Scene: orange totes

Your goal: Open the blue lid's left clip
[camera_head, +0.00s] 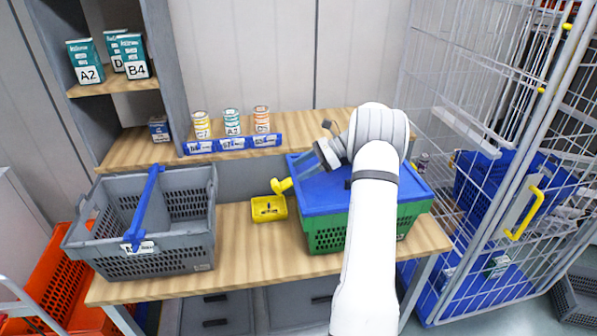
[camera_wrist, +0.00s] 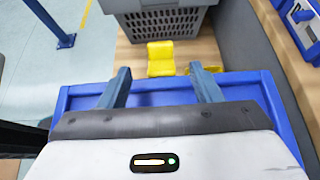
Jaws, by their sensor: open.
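The blue lid (camera_head: 325,197) covers a green crate (camera_head: 326,236) on the right half of the wooden bench. Its yellow left clip (camera_head: 281,186) sticks out past the lid's left edge. My gripper (camera_head: 306,169) is above the left part of the lid, a little up and right of the clip in the head view. In the wrist view my gripper (camera_wrist: 163,78) has its fingers spread with nothing between them, and the blue lid (camera_wrist: 85,97) lies below. The yellow clip (camera_wrist: 214,69) shows beyond the lid's edge, partly hidden by the right finger.
A small yellow bin (camera_head: 268,209) stands just left of the crate; it also shows in the wrist view (camera_wrist: 160,54). A grey basket (camera_head: 150,262) with a blue handle stands further left. Cans (camera_head: 232,122) line the shelf behind. A wire cage trolley (camera_head: 520,150) stands close at right.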

